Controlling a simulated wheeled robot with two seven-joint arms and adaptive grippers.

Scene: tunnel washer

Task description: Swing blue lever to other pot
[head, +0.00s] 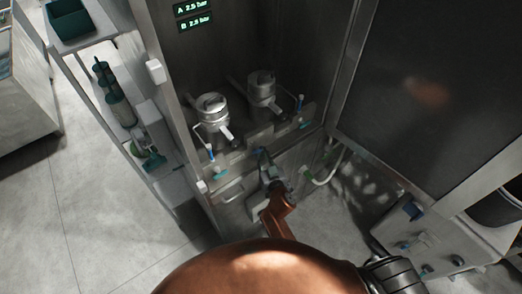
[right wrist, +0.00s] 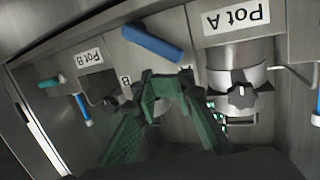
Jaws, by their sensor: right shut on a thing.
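The blue lever (right wrist: 150,42) shows in the right wrist view as a thick bar lying aslant between the Pot A label and the Pot B label. In the head view my right gripper (head: 268,176) is low at the front of the steel cabinet, below the pots. The left pot (head: 212,108) and the right pot (head: 262,90) stand on the cabinet shelf. My left gripper is not in view.
Small blue valve handles hang by Pot B (right wrist: 85,110) and at the right edge (right wrist: 318,100). A black knob (right wrist: 241,97) is under the Pot A label. A hose (head: 330,172) curves right of my gripper. A shelf rack (head: 150,185) stands left, with open floor beyond.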

